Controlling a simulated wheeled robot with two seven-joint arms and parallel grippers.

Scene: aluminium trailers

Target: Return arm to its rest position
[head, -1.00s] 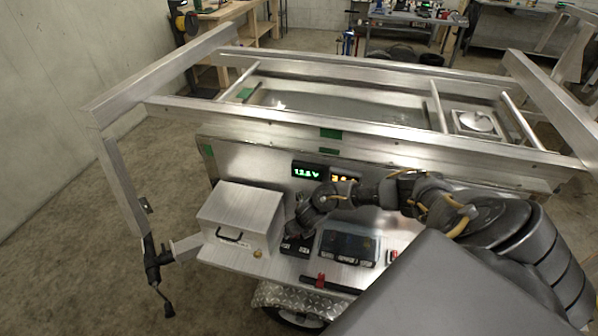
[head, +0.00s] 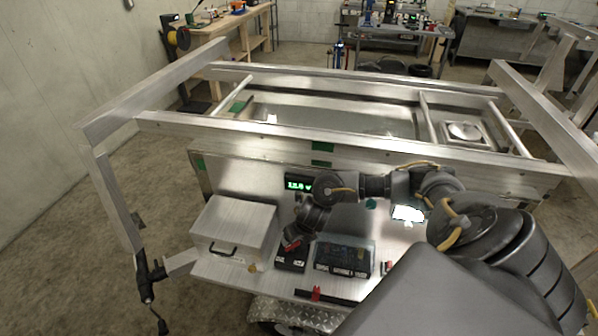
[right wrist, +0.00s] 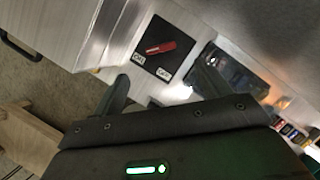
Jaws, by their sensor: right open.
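My right arm (head: 345,187) reaches in from the right in the head view, bent over the trailer's front shelf. Its gripper (head: 298,232) hangs just above a black switch box (head: 291,259) with a red handle. In the right wrist view, the two dark fingers (right wrist: 163,86) are spread apart with nothing between them. The red switch handle (right wrist: 161,47) lies beyond the fingertips on its black plate, with small white labels below it. Whether the fingers touch the box cannot be told from the head view, but the wrist view shows a gap. My left gripper is not in view.
An aluminium box (head: 234,229) stands left of the switch, and a black panel unit (head: 343,258) stands to its right. The trailer frame rail (head: 330,133) runs behind. Open floor lies left.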

